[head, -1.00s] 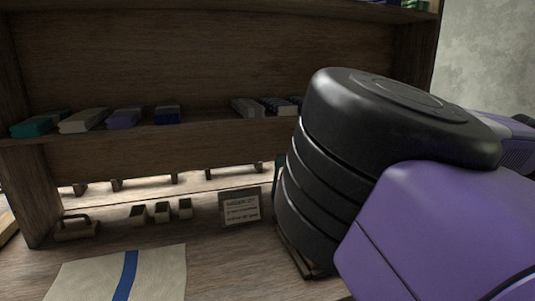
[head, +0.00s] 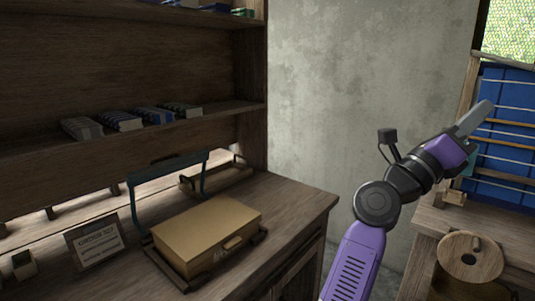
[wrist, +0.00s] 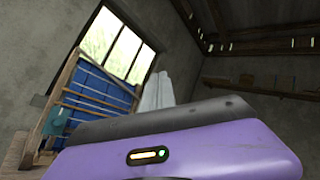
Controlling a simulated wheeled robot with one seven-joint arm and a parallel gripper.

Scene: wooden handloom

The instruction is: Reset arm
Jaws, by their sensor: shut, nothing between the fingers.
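My purple and black arm rises at the right of the head view, in front of the bare wall. My gripper (head: 474,118) is at its upper end, pointing up and to the right, shut and empty. It is in the air, in front of the blue loom part as seen from the head.
A wooden bench (head: 310,200) carries a tan case (head: 205,233) and a small sign (head: 95,243). A shelf (head: 225,113) above holds several cloth bundles. At right is a table with a wooden disc (head: 470,260) by the blue loom cloth (head: 505,120). Plain wall (head: 340,90) lies between.

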